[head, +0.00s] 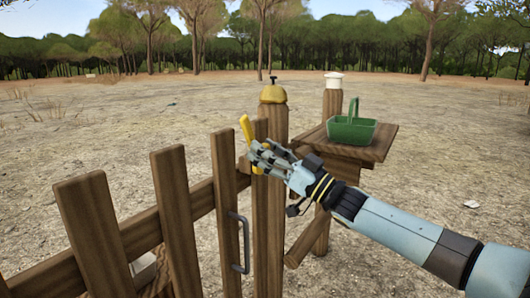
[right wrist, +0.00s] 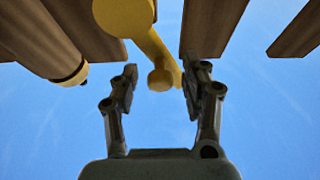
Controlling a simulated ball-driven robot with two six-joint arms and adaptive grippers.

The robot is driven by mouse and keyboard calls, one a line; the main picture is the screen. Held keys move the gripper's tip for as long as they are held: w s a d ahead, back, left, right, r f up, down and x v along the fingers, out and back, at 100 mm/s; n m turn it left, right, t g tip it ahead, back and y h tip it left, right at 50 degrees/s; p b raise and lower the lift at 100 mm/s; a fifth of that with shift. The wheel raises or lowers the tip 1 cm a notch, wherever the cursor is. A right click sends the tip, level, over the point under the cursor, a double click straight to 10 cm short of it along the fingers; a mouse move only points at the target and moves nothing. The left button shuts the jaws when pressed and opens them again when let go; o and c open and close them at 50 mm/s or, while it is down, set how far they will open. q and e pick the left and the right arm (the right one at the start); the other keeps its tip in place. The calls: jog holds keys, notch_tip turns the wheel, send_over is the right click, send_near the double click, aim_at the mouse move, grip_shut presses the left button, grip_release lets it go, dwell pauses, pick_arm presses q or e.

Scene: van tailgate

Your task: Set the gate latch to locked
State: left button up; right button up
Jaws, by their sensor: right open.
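The gate latch is a yellow lever (head: 246,130) near the top of the wooden gate (head: 223,165), close to the gate post (head: 274,120). In the head view it stands up, leaning slightly left. My right gripper (head: 255,160) is at the lever, and its fingers hide the lever's lower part. In the right wrist view the yellow lever (right wrist: 158,55) has a round hub and a knob at its end. The knob lies between the two open fingers of my right gripper (right wrist: 160,85), with gaps visible beside it. My left gripper is not in view.
A dark pull handle (head: 238,243) is on the gate below the latch. A brass bell (head: 273,91) sits on the post. A green basket (head: 352,132) stands on a wooden shelf (head: 380,145) to the right. Open sandy ground lies behind.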

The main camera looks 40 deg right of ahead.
jog(key=shift+w+a+r, duration=0.1)
jog(key=shift+w, duration=0.1)
grip_shut()
dwell(0.4)
